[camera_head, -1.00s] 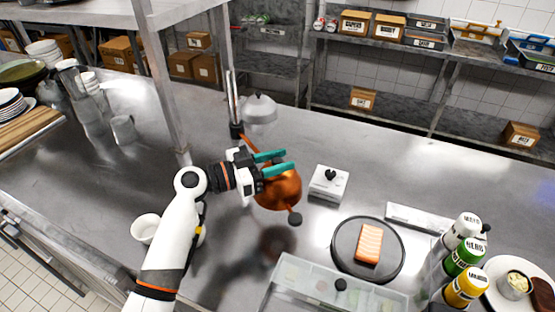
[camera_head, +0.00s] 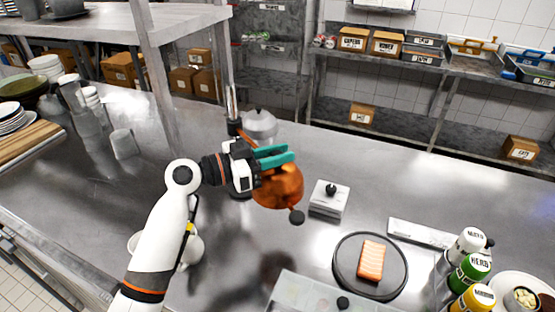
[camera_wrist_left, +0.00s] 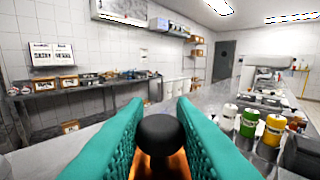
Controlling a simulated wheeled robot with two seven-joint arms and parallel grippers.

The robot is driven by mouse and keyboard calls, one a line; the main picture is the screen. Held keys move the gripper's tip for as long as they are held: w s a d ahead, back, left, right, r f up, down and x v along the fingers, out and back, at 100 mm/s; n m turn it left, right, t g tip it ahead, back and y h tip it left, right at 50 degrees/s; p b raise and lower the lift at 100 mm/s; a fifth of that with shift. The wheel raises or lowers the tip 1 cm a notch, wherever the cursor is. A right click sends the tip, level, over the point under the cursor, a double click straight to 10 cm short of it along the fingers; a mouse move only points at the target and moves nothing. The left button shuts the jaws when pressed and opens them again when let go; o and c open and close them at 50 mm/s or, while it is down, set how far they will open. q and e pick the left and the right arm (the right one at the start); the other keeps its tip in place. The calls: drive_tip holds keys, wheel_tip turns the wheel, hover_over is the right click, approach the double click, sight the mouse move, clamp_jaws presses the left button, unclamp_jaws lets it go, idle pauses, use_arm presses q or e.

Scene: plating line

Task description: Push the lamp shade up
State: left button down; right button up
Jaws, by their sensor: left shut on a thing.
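The copper lamp shade (camera_head: 281,188) hangs above the steel counter in the head view, on an arm from a black slider (camera_head: 234,127) on a thin upright pole (camera_head: 231,100). A black knob (camera_head: 297,217) sticks out at its lower right. My left gripper (camera_head: 276,157) has its teal fingers at the top of the shade and is shut on it. In the left wrist view a black round end (camera_wrist_left: 160,134) sits between the fingers, with copper below. The fingers hide part of the shade. My right gripper is not in view.
A white box with a black knob (camera_head: 329,198) stands right of the shade. A dark plate with salmon (camera_head: 345,283) and several bottles (camera_head: 470,270) are farther right. A metal shelf post (camera_head: 160,90) rises at left. A silver dome (camera_head: 260,124) stands behind the pole.

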use_arm(q)
drive_tip(key=shift+r, duration=0.45)
drive_tip(key=c, duration=1.4)
unclamp_jaws()
drive_tip(key=shift+o, duration=0.6)
drive_tip(key=shift+f, duration=0.15)
drive_tip(key=shift+a, duration=0.1)
drive_tip(key=shift+s+a+f, duration=0.1)
drive_tip(key=shift+a+f, duration=0.05)
drive_tip(key=shift+a, duration=0.1)
drive_tip(key=b+v, duration=0.5)
drive_tip(key=v, duration=0.6)
drive_tip(key=shift+a+b, duration=0.15)
drive_tip(key=shift+b, duration=0.15)
drive_tip(key=shift+s, duration=0.15)
